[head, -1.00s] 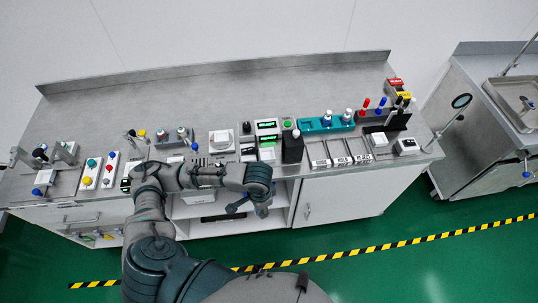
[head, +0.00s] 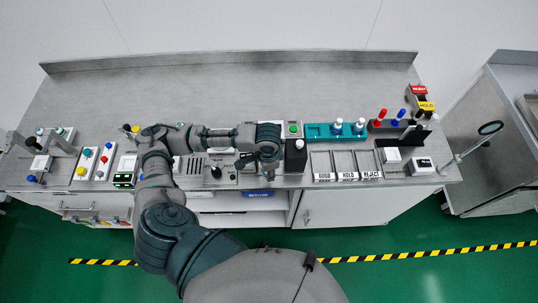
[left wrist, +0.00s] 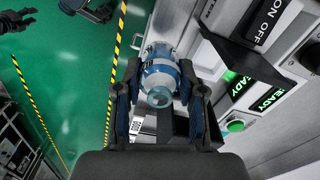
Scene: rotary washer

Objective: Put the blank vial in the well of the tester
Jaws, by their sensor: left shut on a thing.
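My left gripper (head: 266,166) is at the bench's front edge, in front of the tester with the READY displays. In the left wrist view, its fingers (left wrist: 160,100) are shut on a clear vial with a blue band (left wrist: 160,75). In the head view I cannot make out the vial. The left wrist view shows the tester's lit READY displays (left wrist: 267,98) and green button (left wrist: 236,125) to the right of the gripper. The same green button (head: 293,129) shows in the head view. I cannot make out the tester's well.
A black block with a white top (head: 296,155) stands just right of my gripper. A teal rack (head: 318,132) holds white-capped vials behind the GOOD, HOLD and REJECT trays (head: 346,177). Switch panels (head: 92,160) stand at the left. The back of the bench is clear.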

